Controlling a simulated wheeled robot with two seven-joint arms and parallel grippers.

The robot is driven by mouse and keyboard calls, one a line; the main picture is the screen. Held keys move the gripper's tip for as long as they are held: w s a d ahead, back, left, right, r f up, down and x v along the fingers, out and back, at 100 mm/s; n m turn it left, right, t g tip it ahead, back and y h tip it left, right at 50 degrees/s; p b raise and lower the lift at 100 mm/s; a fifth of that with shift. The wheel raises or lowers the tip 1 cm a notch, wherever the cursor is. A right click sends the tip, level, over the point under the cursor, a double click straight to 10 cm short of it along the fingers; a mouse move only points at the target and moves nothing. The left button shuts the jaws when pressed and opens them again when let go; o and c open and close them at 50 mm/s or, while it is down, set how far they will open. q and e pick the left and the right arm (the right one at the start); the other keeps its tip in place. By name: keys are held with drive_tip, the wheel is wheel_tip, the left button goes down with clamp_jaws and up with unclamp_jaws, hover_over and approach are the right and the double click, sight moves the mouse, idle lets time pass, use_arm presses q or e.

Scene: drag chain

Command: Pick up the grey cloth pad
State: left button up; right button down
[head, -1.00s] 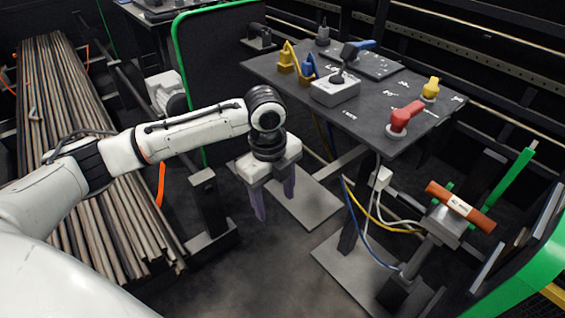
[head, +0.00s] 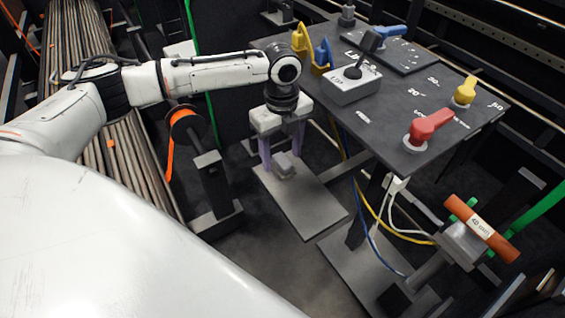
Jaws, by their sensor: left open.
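A small light-grey lump, which looks like the grey cloth pad (head: 286,166), shows on or just above a flat grey plate (head: 305,206) low beside the dark table. My left gripper (head: 281,157) points down with its two purple fingers apart. In the picture the pad shows between and just below the fingertips. I cannot tell whether the fingers touch it. My right gripper is not in view.
The dark table (head: 395,122) to the right carries a grey switch box (head: 351,85), a red handle (head: 430,126) and yellow and blue parts. Blue, yellow and white cables hang below it. A post with an orange reel (head: 183,121) stands left of the plate.

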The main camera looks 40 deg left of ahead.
sight(282, 160)
use_arm(q)
drive_tip(key=shift+f, duration=1.5)
drive_tip(key=c, duration=1.1)
drive_tip(key=shift+w+r, duration=0.1)
drive_tip(key=shift+r, duration=4.95)
drive_tip(key=shift+c, duration=0.2)
drive_tip(key=shift+o, duration=0.9)
drive_tip(key=shift+c, duration=0.4)
